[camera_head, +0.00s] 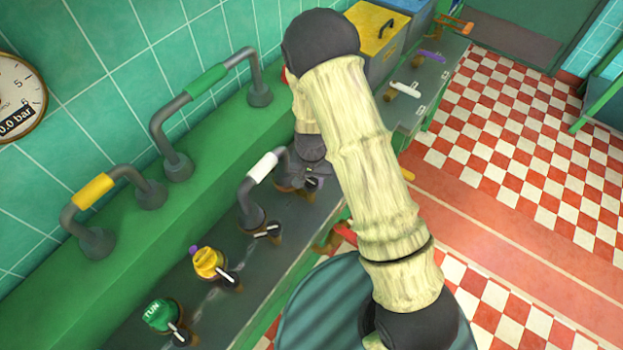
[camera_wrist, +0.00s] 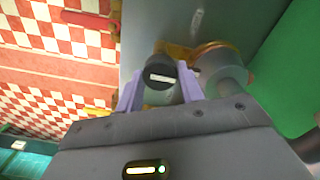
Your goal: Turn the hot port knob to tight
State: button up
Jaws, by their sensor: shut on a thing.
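My gripper (camera_wrist: 160,92) is shut on a dark knob (camera_wrist: 161,74) in the wrist view, with one pale purple finger on each side of it. The knob has a white pointer mark on its top, lying nearly level in the picture. In the head view this knob (camera_head: 312,183) shows beside my wrist, at the far end of the pipe with the white sleeve (camera_head: 262,168). My arm hides part of that area. I cannot read a port label or a tight mark.
In the wrist view a round grey pipe foot (camera_wrist: 222,72) stands close to the right finger. A pressure gauge (camera_head: 16,95) hangs on the tiled wall.

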aim_at(312, 182)
jog(key=o, duration=1)
notch_tip(312, 182, up, 18)
jog(key=b, duration=0.2)
jog(key=shift+f, duration=0.25)
jog(key=shift+d, duration=0.1)
jog(key=s+d+r+n+t, duration=0.2)
jog(key=s+d+r, duration=0.1)
jog(key=s+d, duration=0.9)
jog(key=shift+d+r+t, duration=0.3)
jog(key=shift+d+r, duration=0.1)
jog(key=shift+d, duration=0.1)
